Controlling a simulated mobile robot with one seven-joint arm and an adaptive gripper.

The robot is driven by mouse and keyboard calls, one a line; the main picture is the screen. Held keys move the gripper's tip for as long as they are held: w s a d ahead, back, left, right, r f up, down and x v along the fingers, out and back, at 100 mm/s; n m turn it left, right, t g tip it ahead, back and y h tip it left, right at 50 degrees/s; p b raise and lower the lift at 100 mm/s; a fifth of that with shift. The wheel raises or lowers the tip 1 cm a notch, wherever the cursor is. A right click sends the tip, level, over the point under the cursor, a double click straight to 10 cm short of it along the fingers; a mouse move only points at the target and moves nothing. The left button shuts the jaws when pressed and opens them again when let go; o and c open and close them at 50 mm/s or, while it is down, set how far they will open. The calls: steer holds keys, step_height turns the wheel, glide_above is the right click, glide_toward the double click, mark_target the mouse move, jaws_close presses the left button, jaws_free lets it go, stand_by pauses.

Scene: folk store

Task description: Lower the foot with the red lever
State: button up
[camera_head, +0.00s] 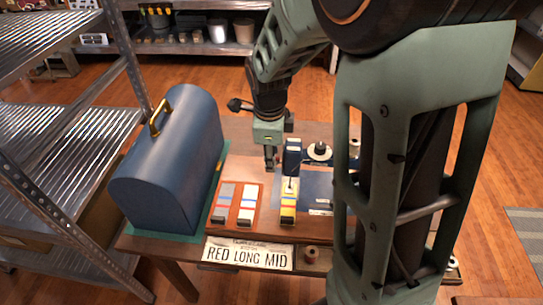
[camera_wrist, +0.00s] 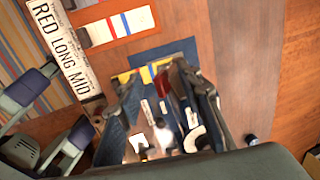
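The small dark-blue machine (camera_head: 292,158) stands on the table, partly hidden behind my arm in the head view. In the wrist view I look down on its blue body (camera_wrist: 112,142). A narrow dark-red part (camera_wrist: 178,82), which looks like the red lever, shows there between my fingers. My gripper (camera_head: 270,167) hangs pointing down just left of the machine in the head view. In the wrist view the two dark fingers of my gripper (camera_wrist: 162,85) are apart, with parts of the machine between them. I cannot tell whether they touch it. The foot is not clearly visible.
A blue domed case (camera_head: 165,165) with a gold handle stands at the table's left. A striped yellow sample (camera_head: 289,200) lies by the machine. Two more striped samples lie on a red-brown board (camera_head: 234,212). A sign (camera_head: 248,255) reads "RED LONG MID". Metal shelving (camera_head: 60,130) stands at left.

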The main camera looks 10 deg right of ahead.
steer(key=shift+w+r, duration=0.1)
steer(key=shift+r, duration=0.05)
steer(key=shift+r+p, duration=0.4)
steer(key=shift+r, duration=0.05)
steer(key=p+v, duration=0.4)
steer(key=v, duration=0.3)
steer(key=shift+p, duration=0.4)
stand_by(0.5)
